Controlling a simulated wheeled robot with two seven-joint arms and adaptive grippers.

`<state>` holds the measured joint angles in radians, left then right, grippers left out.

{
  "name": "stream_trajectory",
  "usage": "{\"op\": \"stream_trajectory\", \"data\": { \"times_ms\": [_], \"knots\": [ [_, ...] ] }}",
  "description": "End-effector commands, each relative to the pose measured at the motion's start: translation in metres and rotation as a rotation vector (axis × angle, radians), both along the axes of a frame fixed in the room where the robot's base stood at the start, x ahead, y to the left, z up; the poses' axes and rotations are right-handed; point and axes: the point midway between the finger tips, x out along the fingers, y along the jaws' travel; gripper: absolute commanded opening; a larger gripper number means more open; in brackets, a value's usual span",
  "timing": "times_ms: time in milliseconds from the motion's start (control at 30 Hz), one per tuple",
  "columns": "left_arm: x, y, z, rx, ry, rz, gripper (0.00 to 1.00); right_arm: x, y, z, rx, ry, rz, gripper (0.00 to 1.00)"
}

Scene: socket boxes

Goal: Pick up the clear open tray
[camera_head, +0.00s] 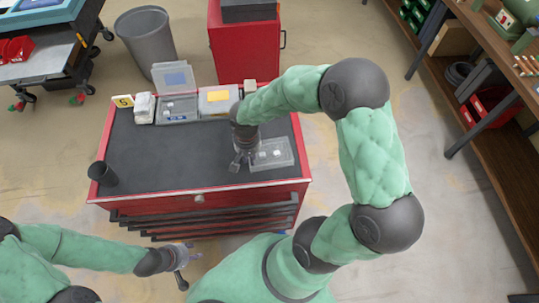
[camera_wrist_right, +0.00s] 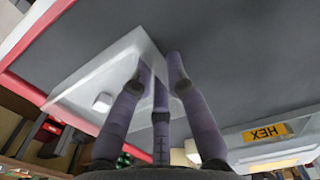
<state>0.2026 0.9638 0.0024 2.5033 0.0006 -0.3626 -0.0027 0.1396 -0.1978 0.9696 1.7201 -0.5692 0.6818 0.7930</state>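The clear open tray (camera_head: 285,152) lies at the right front of the cabinet's dark top, with a small white piece (camera_wrist_right: 103,102) inside. In the right wrist view the tray (camera_wrist_right: 85,80) fills the left side. My right gripper (camera_head: 238,162) is low at the tray's left edge. In the wrist view its fingertips (camera_wrist_right: 160,68) are apart, with the tray's rim between them; firm contact cannot be seen. My left gripper (camera_head: 187,266) is open and empty, in front of the cabinet, away from the tray.
Along the back of the red cabinet's top (camera_head: 150,160) stand an open-lidded grey box (camera_head: 178,108), a box with a yellow label (camera_head: 216,98) and a white item (camera_head: 144,108). A black cup (camera_head: 102,173) stands at the front left. The middle of the top is clear.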

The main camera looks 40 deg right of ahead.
Motion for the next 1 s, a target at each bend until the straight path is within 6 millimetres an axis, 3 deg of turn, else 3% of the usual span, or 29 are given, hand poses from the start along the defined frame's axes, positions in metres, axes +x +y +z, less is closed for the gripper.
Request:
{"op": "stream_trajectory", "data": {
  "times_ms": [233,300,767,1000],
  "knots": [
    [0.000,0.000,0.000,0.000,0.000,0.000,0.40,0.000,0.000,-0.003,0.000,-0.001,0.000,0.16],
    [0.000,0.000,0.000,0.000,0.000,0.000,0.40,0.000,0.000,-0.003,0.000,0.000,0.000,0.00],
    [0.000,0.000,0.000,0.000,0.000,0.000,0.40,0.001,0.000,-0.001,0.000,-0.002,0.000,0.00],
    [0.000,0.000,0.004,0.000,0.000,0.000,0.40,0.001,-0.001,0.013,-0.001,-0.004,-0.001,0.00]
  ]
}}
